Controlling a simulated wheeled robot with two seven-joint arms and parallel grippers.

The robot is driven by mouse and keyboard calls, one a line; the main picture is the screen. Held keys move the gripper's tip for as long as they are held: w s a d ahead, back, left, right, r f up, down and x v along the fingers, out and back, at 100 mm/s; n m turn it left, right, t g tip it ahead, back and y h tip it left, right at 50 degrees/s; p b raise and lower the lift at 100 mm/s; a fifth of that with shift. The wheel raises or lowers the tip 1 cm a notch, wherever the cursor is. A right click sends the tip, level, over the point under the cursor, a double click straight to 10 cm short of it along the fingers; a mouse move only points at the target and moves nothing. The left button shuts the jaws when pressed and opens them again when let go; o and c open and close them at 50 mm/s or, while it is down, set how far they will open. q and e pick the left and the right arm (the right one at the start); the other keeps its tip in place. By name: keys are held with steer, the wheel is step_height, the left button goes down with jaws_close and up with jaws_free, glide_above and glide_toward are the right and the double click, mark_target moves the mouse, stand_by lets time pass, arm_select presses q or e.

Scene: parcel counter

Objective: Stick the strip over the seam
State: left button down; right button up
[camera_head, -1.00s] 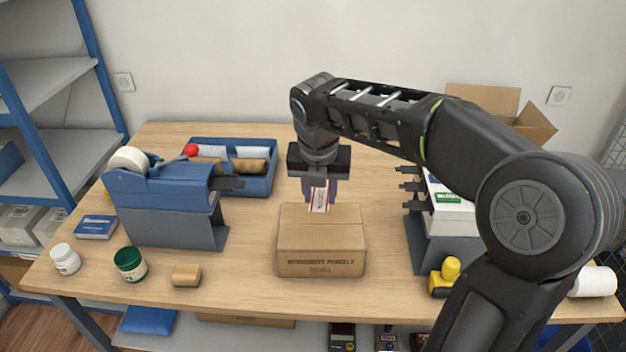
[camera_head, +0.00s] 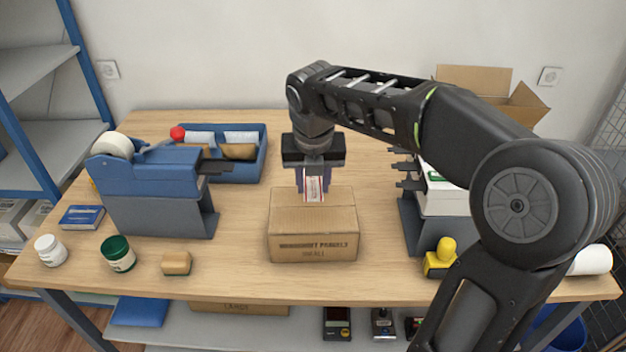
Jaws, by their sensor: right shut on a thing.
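The closed cardboard box (camera_head: 313,228) stands in the middle of the table with printed text on its front face. My right gripper (camera_head: 314,188) points down over the back part of the box top. It is shut on the strip (camera_head: 314,189), a white piece with red edges that hangs between the fingers. The strip's lower end is at or just above the box top; I cannot tell if it touches. The seam on the box top is too faint to make out clearly. My left gripper is not in view.
A grey stand (camera_head: 428,232) and a yellow-handled object (camera_head: 440,258) are right of the box.

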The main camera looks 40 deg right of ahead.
mark_target(313, 192)
steer(key=b+x, duration=0.1)
steer(key=x, duration=0.1)
steer(key=b+x, duration=0.1)
steer(key=shift+s+a+f+b, duration=0.25)
steer(key=shift+s+f+b, duration=0.1)
steer(key=shift+f, duration=0.15)
steer(key=shift+b+x, duration=0.4)
steer(key=shift+x, duration=0.6)
steer(key=shift+s+a, duration=0.15)
steer(key=o, duration=0.9)
steer(key=shift+c, duration=0.2)
steer(key=shift+r, duration=0.1)
steer(key=shift+p+v, duration=2.25)
steer(key=shift+v, duration=0.35)
